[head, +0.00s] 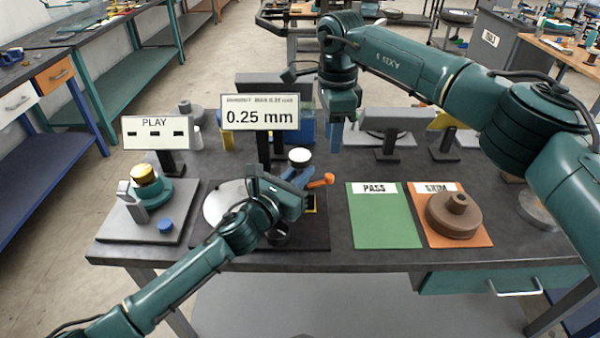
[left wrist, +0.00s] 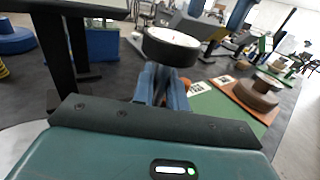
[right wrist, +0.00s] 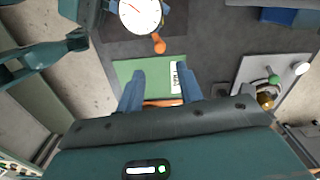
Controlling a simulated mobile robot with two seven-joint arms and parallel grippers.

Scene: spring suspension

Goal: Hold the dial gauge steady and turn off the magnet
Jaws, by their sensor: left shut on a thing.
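The dial gauge (head: 300,155) has a white round face and dark rim. It stands above the dark base plate in the middle of the bench. My left gripper (head: 297,176) is shut on it from below the face; the left wrist view shows the gauge (left wrist: 172,42) at the blue fingertips. The orange lever (head: 321,181), probably the magnet switch, sticks out just right of the left gripper; it also shows below the gauge in the right wrist view (right wrist: 158,44). My right gripper (head: 336,133) is raised behind and right of the gauge, with its fingers (right wrist: 159,88) apart and empty.
A display (head: 260,115) reads 0.25 mm behind the gauge. The green PASS mat (head: 384,222) is empty. A brown round part (head: 453,214) sits on the orange SHIM mat (head: 478,238). A PLAY sign (head: 156,133) and grey fixture plate (head: 115,225) are at left.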

